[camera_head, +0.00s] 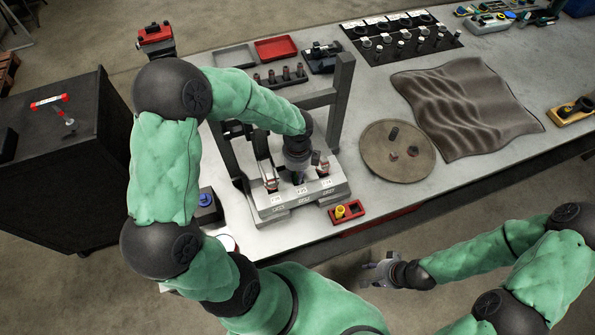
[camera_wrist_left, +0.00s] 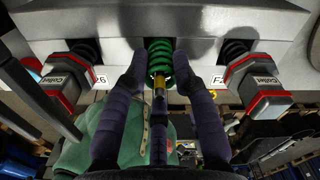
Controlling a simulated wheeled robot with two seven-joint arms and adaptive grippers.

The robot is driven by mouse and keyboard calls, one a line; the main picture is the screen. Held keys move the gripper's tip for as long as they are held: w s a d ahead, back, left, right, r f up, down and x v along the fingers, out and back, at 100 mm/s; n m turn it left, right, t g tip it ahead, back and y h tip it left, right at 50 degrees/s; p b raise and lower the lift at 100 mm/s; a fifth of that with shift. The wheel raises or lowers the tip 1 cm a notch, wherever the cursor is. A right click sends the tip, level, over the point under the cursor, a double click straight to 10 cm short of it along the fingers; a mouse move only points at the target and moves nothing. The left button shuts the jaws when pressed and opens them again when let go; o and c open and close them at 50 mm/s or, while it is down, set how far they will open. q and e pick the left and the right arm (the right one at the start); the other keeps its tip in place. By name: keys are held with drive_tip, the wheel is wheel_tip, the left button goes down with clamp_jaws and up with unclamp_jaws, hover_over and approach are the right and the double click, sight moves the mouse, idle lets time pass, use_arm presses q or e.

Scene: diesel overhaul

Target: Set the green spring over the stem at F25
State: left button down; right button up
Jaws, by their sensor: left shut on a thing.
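The green spring (camera_wrist_left: 160,57) shows in the left wrist view between my left gripper's fingertips (camera_wrist_left: 160,68), against the grey cylinder head (camera_wrist_left: 210,18). My left gripper is shut on it; in the head view the gripper (camera_head: 298,175) points down at the middle station of the head (camera_head: 290,205). A brass-coloured stem (camera_wrist_left: 159,84) shows in line with the spring's near end. I cannot tell whether the spring is fully seated. The label at this station is hidden by the gripper. My right gripper (camera_head: 377,270) is empty and looks open, off the table's front edge.
Dark springs with red-edged grey "Collet" pieces stand at the left (camera_wrist_left: 70,75) and right (camera_wrist_left: 258,85), close beside my fingers. A grey frame (camera_head: 340,95) rises behind the head. A small red tray (camera_head: 347,213) and a round mat (camera_head: 398,165) lie to the right.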

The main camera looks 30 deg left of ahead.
use_arm(q)
drive_tip(key=shift+f, duration=0.35)
drive_tip(key=c, duration=0.9)
unclamp_jaws()
drive_tip(key=o, duration=0.4)
drive_tip(key=shift+c, duration=0.2)
drive_tip(key=shift+r, duration=0.15)
drive_tip(key=shift+r+p, duration=3.4)
drive_tip(key=shift+r, duration=0.55)
